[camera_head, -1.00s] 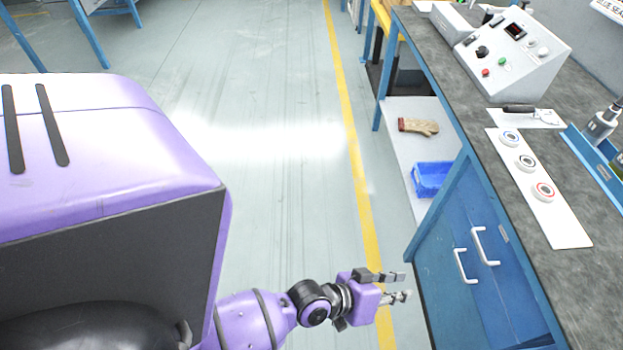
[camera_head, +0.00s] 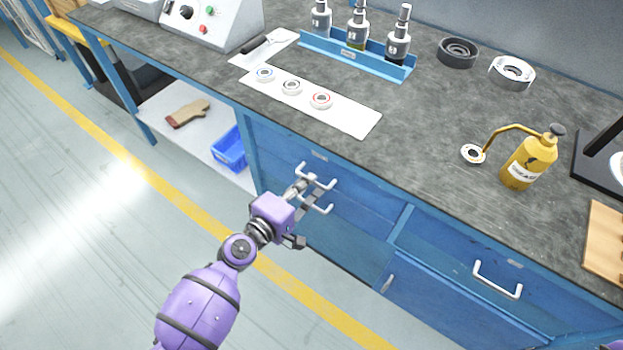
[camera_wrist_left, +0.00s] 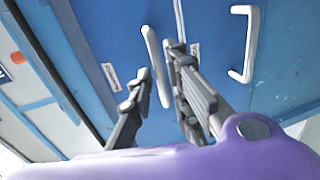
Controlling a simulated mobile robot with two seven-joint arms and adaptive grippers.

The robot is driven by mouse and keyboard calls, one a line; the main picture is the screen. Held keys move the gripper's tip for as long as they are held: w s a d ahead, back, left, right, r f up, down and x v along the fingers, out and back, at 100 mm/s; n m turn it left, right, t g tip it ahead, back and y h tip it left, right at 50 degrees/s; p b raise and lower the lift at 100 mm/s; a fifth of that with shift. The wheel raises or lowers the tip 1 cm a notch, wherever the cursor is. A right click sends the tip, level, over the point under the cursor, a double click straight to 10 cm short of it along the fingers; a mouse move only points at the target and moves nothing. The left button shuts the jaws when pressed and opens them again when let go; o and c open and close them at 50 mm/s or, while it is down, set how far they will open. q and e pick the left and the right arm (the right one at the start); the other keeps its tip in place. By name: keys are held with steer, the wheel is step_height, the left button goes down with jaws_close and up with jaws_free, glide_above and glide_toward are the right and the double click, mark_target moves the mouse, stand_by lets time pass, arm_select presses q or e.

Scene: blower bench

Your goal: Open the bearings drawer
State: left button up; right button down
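The blue bench front has two drawers on its left side, one above the other, each with a white bar handle; I cannot read which label says bearings. My left gripper (camera_head: 312,189) is at these handles in the head view. The upper handle (camera_head: 322,178) and the lower handle (camera_head: 318,207) are partly hidden by its fingers. In the left wrist view the gripper (camera_wrist_left: 160,78) is open, with one white handle (camera_wrist_left: 152,55) between its fingers; contact is not clear. The other handle (camera_wrist_left: 247,45) is to the right. The drawer fronts look closed. My right gripper is not visible.
Another drawer handle (camera_head: 498,281) is to the right. On the bench top are a white mat (camera_head: 350,117) with several rings, a blue bottle rack (camera_head: 385,68), and a yellow grease bottle (camera_head: 528,160). A blue bin (camera_head: 229,150) sits on the shelf at left. The floor in front is clear.

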arm_select(q)
steer(key=shift+x, duration=1.2)
jaws_close()
